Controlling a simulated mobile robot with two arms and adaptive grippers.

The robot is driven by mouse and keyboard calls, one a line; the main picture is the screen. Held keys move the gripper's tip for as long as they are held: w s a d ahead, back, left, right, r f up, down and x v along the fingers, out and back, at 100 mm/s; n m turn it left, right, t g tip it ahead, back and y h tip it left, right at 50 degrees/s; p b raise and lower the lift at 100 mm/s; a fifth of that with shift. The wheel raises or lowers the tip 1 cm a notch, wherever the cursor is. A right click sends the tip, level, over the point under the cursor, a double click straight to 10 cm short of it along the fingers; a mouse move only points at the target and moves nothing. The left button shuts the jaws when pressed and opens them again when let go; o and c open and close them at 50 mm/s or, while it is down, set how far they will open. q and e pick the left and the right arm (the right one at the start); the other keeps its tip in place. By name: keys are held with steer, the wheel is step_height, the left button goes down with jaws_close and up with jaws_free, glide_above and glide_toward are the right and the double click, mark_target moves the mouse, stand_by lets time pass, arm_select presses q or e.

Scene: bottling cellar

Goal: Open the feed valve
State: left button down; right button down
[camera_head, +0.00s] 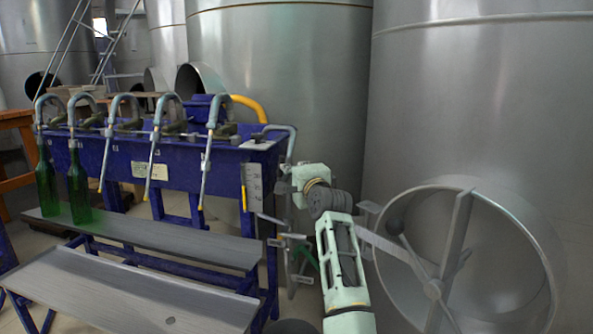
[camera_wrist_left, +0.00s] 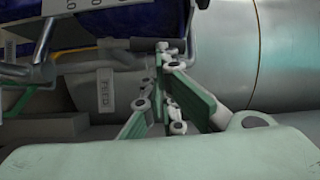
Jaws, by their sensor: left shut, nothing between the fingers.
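My left gripper (camera_head: 283,188) is at the right end of the blue filling bench in the head view, at the end of my pale green arm. In the left wrist view its fingers (camera_wrist_left: 164,65) are shut, with nothing between them. A grey plate marked FEED (camera_wrist_left: 107,91) hangs just left of the fingers, below grey pipework. A dark-sleeved bar (camera_wrist_left: 140,44) runs level behind the fingertips. I cannot tell whether it is the valve lever, or whether the fingers touch it. A green part (camera_wrist_left: 14,103) shows at the left edge. My right gripper is not in view.
The blue filling bench (camera_head: 170,150) carries several curved spouts, with two green bottles (camera_head: 78,188) at its left. Grey shelves (camera_head: 120,295) stand in front. Large steel tanks (camera_head: 480,110) stand behind and right. A round open hatch (camera_head: 530,222) juts out right of my arm.

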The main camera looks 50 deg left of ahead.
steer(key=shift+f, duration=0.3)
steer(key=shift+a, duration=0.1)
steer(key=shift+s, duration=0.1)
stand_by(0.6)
